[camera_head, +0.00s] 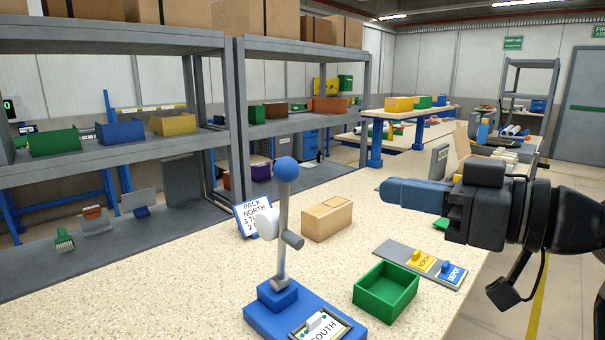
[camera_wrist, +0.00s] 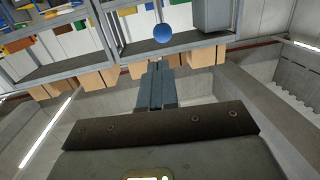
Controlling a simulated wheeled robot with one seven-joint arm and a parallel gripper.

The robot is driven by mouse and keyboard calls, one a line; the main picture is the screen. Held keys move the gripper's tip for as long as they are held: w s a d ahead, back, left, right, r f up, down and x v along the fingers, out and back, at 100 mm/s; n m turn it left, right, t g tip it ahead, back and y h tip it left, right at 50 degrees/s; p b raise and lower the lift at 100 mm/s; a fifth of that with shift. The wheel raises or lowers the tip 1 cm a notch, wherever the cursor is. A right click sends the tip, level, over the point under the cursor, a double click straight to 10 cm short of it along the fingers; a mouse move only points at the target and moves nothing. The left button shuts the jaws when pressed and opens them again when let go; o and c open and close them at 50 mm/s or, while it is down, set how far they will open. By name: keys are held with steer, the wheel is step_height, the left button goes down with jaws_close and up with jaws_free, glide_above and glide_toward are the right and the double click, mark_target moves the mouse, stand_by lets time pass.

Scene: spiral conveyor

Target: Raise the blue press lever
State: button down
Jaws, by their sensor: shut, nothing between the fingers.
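The blue press (camera_head: 275,303) stands on the speckled worktop, with a blue base and a grey post. Its lever is a grey rod (camera_head: 282,222) standing nearly upright, topped by a blue ball knob (camera_head: 286,169). The ball also shows in the wrist view (camera_wrist: 163,33), just beyond my fingertips. A white round part and a grey cylinder sit partway up the rod. My gripper (camera_head: 386,190) is to the right of the lever, slightly lower than the ball and apart from it. Its blue-grey fingers are together and empty, also in the wrist view (camera_wrist: 157,68).
A green tray (camera_head: 386,291), a cardboard box (camera_head: 327,218) and a grey plate with yellow and blue labelled blocks (camera_head: 420,264) lie right of the press. A "PACK NORTH" sign (camera_head: 250,214) stands behind it. Grey shelves (camera_head: 120,160) with bins fill the left.

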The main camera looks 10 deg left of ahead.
steer(key=p, duration=0.4)
glide_toward(297, 168)
steer(key=x, duration=0.6)
steer(key=shift+w+a+f, duration=0.15)
steer(key=shift+a+f, duration=0.2)
steer(key=shift+f, duration=0.05)
steer(key=shift+w+a+r+b, duration=0.3)
steer(key=shift+w+a+b, duration=0.2)
steer(key=shift+a+b, duration=0.2)
steer(key=shift+d, duration=0.1)
